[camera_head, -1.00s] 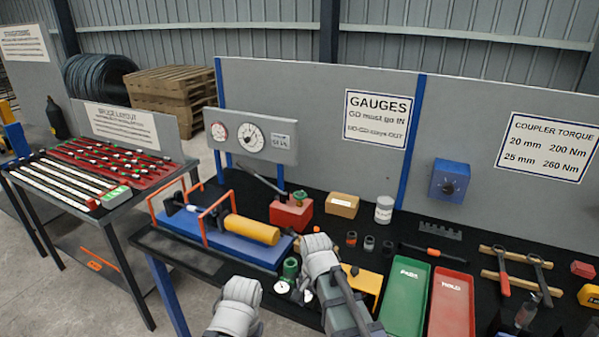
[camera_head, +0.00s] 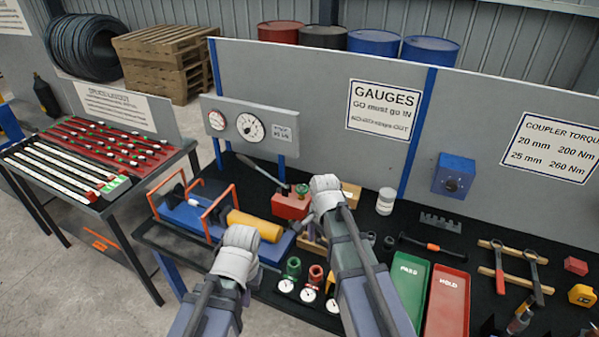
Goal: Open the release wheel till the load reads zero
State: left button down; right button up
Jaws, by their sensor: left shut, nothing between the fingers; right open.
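A red hand pump (camera_head: 288,207) stands on the bench behind the blue test bed, with a lever reaching up left. A small green knob (camera_head: 302,189), perhaps the release wheel, sits on its top right. The load dial (camera_head: 250,127) is on the grey gauge panel; its reading is too small to tell. My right gripper (camera_head: 316,212) is open beside the pump's right side, its fingers largely hidden by the wrist. I cannot tell if it touches the pump. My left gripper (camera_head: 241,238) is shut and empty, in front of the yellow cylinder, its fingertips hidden.
The blue test bed (camera_head: 185,219) with orange guards and the yellow cylinder (camera_head: 256,226) lies left of the pump. Several gauge-fitted valves (camera_head: 287,284) stand between my arms. Green (camera_head: 409,285) and red (camera_head: 448,300) trays lie to the right. The grey back panel rises behind.

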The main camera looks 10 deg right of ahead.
aim_at(301, 190)
jog(key=i, duration=1.1)
